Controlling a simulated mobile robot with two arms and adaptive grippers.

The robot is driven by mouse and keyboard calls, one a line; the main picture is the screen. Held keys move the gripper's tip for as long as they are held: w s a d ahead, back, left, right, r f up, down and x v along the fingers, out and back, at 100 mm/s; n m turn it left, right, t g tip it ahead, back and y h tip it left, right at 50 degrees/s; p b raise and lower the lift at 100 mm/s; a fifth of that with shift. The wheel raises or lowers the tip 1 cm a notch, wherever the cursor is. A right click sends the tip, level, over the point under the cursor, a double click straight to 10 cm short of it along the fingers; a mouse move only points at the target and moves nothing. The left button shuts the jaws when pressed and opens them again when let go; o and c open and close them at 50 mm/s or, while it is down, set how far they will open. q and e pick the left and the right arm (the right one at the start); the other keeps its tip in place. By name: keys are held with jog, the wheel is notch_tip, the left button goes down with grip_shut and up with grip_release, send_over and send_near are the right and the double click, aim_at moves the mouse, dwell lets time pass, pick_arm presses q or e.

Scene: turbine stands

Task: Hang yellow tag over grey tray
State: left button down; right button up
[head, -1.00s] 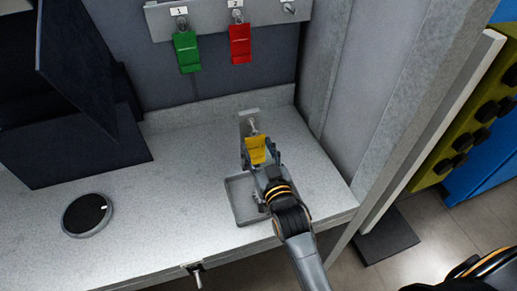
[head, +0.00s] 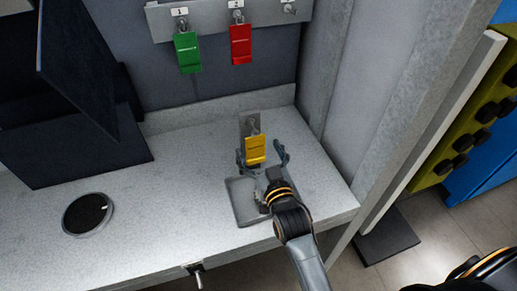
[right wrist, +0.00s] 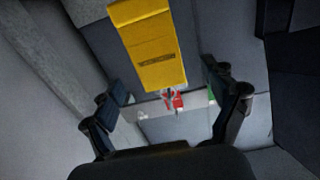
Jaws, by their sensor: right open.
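The yellow tag (head: 256,150) hangs from the hook on a small upright metal plate (head: 249,122) behind the grey tray. The grey tray (head: 238,213) lies on the bench, partly hidden by my right arm. My right gripper (head: 262,157) is open, its fingers on either side of the tag's lower end and apart from it. In the right wrist view, the yellow tag (right wrist: 148,45) shows above and beyond the open fingers, with nothing between them. My left gripper is not in view.
A green tag (head: 188,52) and a red tag (head: 240,44) hang from a numbered rail on the back wall. A third hook (head: 290,9) there is empty. A round black disc (head: 87,214) lies at the left of the bench. A side wall stands close on the right.

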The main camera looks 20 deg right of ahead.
jog(key=s+p, duration=0.2)
jog(key=s, duration=0.4)
jog(key=shift+s, duration=0.35)
jog(key=shift+d, duration=0.15)
dwell(0.3)
